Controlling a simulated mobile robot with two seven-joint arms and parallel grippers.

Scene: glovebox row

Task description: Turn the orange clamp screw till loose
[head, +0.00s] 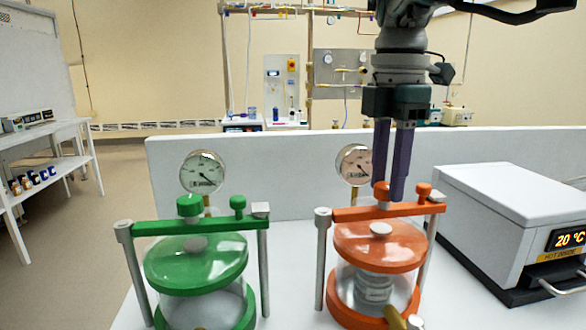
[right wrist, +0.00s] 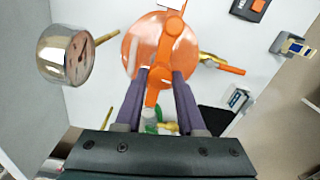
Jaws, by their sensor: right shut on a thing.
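The orange clamp screw (head: 382,188) stands on the orange clamp bar (head: 352,213) above the orange lid (head: 378,250) of a clear vessel. My right gripper (head: 387,188) comes down from above, its two purple fingers shut on the screw's knob, which they partly hide. In the right wrist view the fingers (right wrist: 160,72) reach over the orange bar (right wrist: 153,97) and lid (right wrist: 128,50); the knob cannot be made out clearly there. A smaller orange knob (head: 424,190) is on the bar just right of the fingers. My left gripper is not in view.
A green-lidded vessel (head: 190,265) with its own clamp stands to the left. Gauges (head: 203,173) (head: 355,164) rise behind both vessels. A white hot box (head: 515,210) reading 20 °C is at the right. A low white wall (head: 270,170) runs behind.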

